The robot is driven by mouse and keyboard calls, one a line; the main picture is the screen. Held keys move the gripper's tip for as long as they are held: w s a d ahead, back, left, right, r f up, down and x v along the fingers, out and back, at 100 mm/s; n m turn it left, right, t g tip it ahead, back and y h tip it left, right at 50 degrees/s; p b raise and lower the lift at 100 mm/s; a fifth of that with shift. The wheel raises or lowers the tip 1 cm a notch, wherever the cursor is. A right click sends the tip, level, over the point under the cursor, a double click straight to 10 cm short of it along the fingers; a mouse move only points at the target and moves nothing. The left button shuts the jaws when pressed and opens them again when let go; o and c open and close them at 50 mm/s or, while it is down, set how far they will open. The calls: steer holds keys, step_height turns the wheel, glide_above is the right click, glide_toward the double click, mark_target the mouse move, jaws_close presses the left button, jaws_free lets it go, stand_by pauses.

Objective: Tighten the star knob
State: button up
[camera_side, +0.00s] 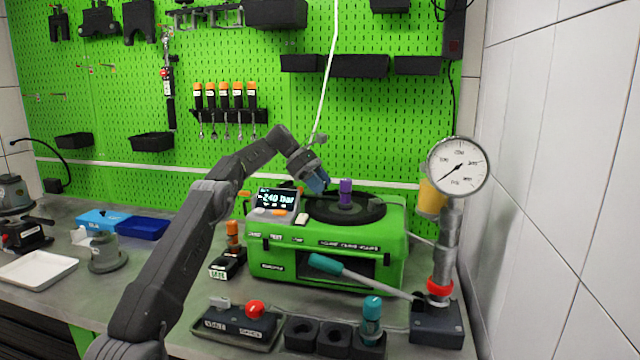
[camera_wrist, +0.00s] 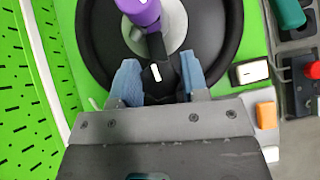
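A black knob-like part with a white mark (camera_wrist: 155,72) shows in the wrist view, between my blue fingertips; I cannot tell for sure that it is the star knob. It sits beside a purple post (camera_wrist: 140,10) on a black round plate (camera_wrist: 232,40). My gripper (camera_wrist: 159,68) has its fingers apart on either side of the black part; contact with it is not clear. In the side view my gripper (camera_side: 318,182) is tilted down over the left of the plate (camera_side: 375,213) on the green test unit (camera_side: 400,240), left of the purple post (camera_side: 346,192).
A display reading about 240 bar (camera_side: 275,200) stands close to my gripper. A teal-handled lever (camera_side: 335,267) crosses the unit's front. A pressure gauge (camera_side: 459,167) stands at right. A red-knobbed block (camera_side: 255,310) and black holders (camera_side: 335,340) sit in front.

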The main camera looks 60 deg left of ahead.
steer(key=o, duration=0.4)
steer(key=shift+r+n, duration=0.1)
steer(key=shift+n, duration=0.2)
steer(key=n+t+y, duration=0.1)
steer(key=n, duration=0.1)
steer(key=n+t+y, duration=0.1)
steer(key=n+y, duration=0.1)
steer(key=shift+n+t, duration=0.3)
steer(key=shift+n, duration=0.1)
steer(key=n+y, duration=0.5)
steer(key=n, duration=0.1)
steer(key=shift+t, duration=0.4)
steer(key=v, duration=1.4)
steer(key=s+d+f+m, duration=0.1)
steer(key=s+d+m, duration=0.1)
steer(key=d+m, duration=0.5)
steer(key=s+d+f+m+g, duration=0.1)
steer(key=s+d+f+m, duration=0.1)
steer(key=d+m, duration=0.5)
steer(key=s+d+f+m+g+h, duration=0.1)
steer(key=s+d+m, duration=0.3)
steer(key=d, duration=0.9)
steer(key=shift+s+f+m, duration=0.15)
steer(key=shift+f+m, duration=0.25)
steer(key=shift+m, duration=1.1)
